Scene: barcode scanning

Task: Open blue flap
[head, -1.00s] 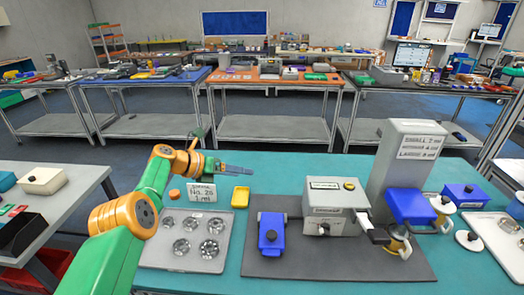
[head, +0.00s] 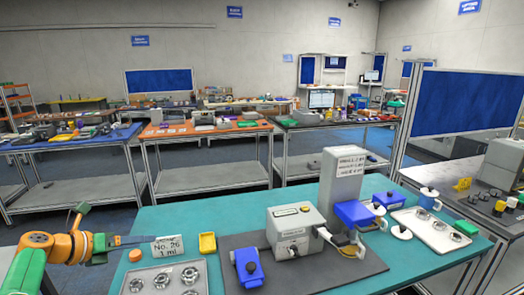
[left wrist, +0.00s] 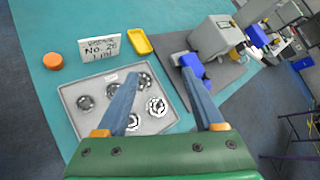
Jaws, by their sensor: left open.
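A blue flap-like part (head: 354,213) is on the front of the tall grey machine (head: 341,172), which has a text label. Beside that machine stands a low grey unit (head: 293,230) with a lever. A separate blue block with a dark knob (head: 249,268) sits on the dark mat to the left; it shows in the left wrist view (left wrist: 192,66). My left gripper (head: 150,240) is open and empty, above the table's left part near the "No. 26 1 ml" sign (head: 168,247), well left of the blue parts. My right gripper is not in view.
A grey tray (left wrist: 72,92) of several metal round parts lies on the teal table (head: 175,217). A yellow dish (head: 207,242) and an orange puck (head: 135,256) are near the sign. White-lidded containers and another tray (head: 420,240) are at the right.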

